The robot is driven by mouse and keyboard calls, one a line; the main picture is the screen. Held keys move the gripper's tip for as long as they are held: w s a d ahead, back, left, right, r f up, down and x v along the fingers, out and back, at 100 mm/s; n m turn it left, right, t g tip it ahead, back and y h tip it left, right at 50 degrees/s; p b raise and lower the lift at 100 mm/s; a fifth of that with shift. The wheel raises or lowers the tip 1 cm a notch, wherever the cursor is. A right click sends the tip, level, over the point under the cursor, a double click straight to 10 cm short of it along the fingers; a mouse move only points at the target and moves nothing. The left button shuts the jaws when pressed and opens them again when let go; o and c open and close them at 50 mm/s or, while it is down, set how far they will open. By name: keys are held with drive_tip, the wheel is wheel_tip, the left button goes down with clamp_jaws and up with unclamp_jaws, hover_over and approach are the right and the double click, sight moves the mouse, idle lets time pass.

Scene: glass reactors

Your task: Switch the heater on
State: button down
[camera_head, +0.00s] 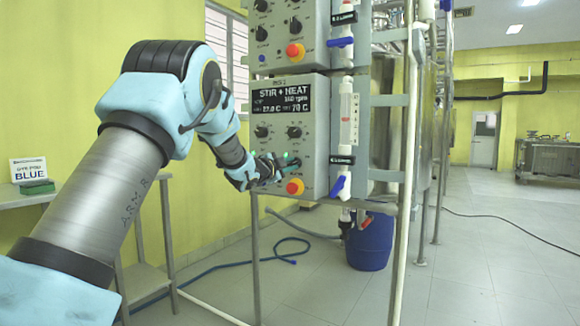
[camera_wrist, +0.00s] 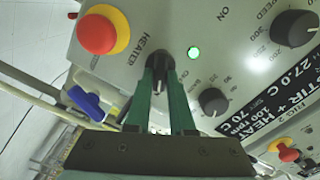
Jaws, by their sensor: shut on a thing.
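The heater switch (camera_wrist: 158,64) is a small dark knob beside the lettering "HEATED" or "HEATER" in the wrist view. My gripper (camera_wrist: 165,78) has its two green fingers on either side of this knob and is shut on it. In the head view my gripper (camera_head: 276,166) reaches the lower front of the grey stir and heat box (camera_head: 315,150). A round lamp (camera_wrist: 194,53) near the knob glows green. The display (camera_head: 282,98) reads "STIR + HEAT", 27.0 C and 70 C. The fingers partly cover the knob, so its exact setting is hard to tell.
A red stop button on a yellow base (camera_wrist: 103,30) sits close beside the knob. Two black dials (camera_head: 262,131) (camera_head: 294,131) are above it. A blue valve handle (camera_head: 338,187) is at the right. A similar box (camera_head: 280,30) hangs above. A blue drum (camera_head: 369,240) stands below.

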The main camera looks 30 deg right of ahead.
drive_tip(key=c, duration=0.8)
unclamp_jaws()
drive_tip(key=v, duration=1.1)
drive_tip(key=shift+w+d, duration=0.1)
